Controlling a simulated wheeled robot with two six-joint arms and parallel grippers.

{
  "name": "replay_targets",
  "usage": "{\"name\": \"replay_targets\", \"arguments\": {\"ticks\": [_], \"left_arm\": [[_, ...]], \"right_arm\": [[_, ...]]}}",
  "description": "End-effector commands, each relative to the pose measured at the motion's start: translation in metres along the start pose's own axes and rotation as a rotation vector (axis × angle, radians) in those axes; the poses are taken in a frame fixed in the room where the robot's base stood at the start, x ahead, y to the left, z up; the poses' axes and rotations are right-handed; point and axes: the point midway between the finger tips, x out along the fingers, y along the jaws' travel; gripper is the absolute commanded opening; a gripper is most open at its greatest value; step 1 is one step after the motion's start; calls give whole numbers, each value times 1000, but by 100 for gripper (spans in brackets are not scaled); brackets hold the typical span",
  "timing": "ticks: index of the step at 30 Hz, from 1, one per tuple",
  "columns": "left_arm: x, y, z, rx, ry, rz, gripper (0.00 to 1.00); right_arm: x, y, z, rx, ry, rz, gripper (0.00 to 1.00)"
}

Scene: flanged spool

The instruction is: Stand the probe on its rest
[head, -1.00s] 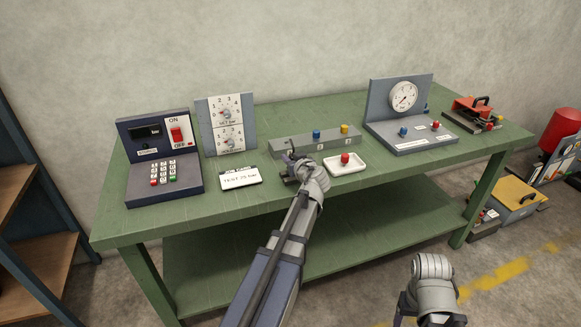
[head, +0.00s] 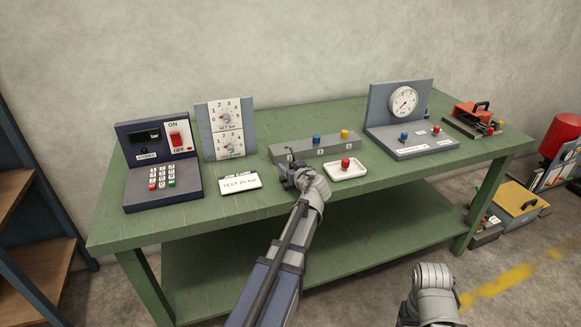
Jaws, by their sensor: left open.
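My left gripper (head: 289,174) is open at the front edge of the grey block (head: 325,146), near its left end. Its dark fingers and grey wrist cover part of that end. A thin dark upright piece shows just above the fingers; I cannot tell if it is the probe or part of the gripper. The block carries a blue knob (head: 317,139), a yellow knob (head: 344,133) and number labels. A white dish (head: 346,175) with a red-topped piece (head: 345,162) stands right of the gripper. Only the wrist of my right arm shows at the bottom right, apart from the bench.
The green bench (head: 215,219) also holds a keypad console (head: 160,175), a dial panel (head: 225,130), a white card (head: 238,184), a gauge stand (head: 405,110) and a red device (head: 472,115). Bench top is clear in front of the gauge stand.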

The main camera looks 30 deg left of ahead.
Motion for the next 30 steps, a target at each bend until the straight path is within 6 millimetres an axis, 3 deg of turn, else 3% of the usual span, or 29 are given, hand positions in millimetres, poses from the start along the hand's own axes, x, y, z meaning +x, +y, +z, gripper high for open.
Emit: {"name": "replay_targets", "arguments": {"ticks": [5,18,24,30], "left_arm": [[-11,-1,-4,1,0,1,62],[-97,-1,-4,2,0,2,62],[-117,0,-3,0,0,1,62],[-121,0,-3,0,0,0,62]], "right_arm": [[-7,1,0,0,0,0,70],[-33,3,2,0,0,0,70],[-37,4,2,0,0,0,70],[-38,4,2,0,0,0,70]]}}
